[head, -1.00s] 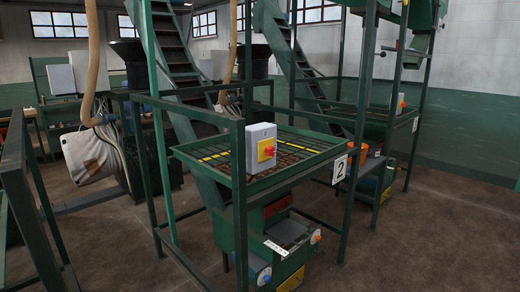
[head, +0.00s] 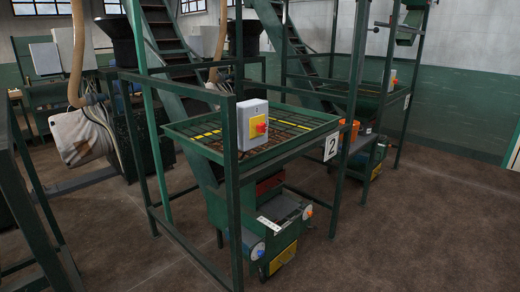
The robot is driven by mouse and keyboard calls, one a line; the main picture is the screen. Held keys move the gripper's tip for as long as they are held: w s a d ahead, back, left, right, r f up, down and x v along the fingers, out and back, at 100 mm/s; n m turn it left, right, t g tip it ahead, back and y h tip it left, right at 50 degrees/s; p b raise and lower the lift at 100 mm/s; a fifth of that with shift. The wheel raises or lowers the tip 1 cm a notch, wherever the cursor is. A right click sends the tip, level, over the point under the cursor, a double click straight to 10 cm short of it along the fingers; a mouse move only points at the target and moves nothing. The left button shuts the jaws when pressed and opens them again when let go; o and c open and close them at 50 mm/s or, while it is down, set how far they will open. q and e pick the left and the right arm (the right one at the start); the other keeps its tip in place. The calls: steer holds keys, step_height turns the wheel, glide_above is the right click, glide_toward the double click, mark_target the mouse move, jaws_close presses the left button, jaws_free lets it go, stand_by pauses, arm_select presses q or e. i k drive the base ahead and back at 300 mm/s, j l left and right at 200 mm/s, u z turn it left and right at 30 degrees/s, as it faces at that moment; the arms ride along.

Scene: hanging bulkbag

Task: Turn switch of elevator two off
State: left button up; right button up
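The switch of elevator two is a grey box (head: 244,115) with a yellow plate and a red-orange knob (head: 261,127) on its right face. It is mounted on a green upright post at the front of the elevator frame. A white plate with the number 2 (head: 331,147) hangs on the hopper's right corner. The knob is too small to read its setting. Neither of my grippers shows in the head view.
A green hopper with a grid top (head: 205,129) stands behind the switch, with machinery below it. Green railing (head: 30,190) stands at the left. A white bag (head: 82,138) hangs at the back left. Brown floor (head: 420,230) is clear at the front right.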

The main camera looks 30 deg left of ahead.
mark_target(261, 128)
steer(key=i+u, duration=0.2)
steer(key=u, duration=0.6)
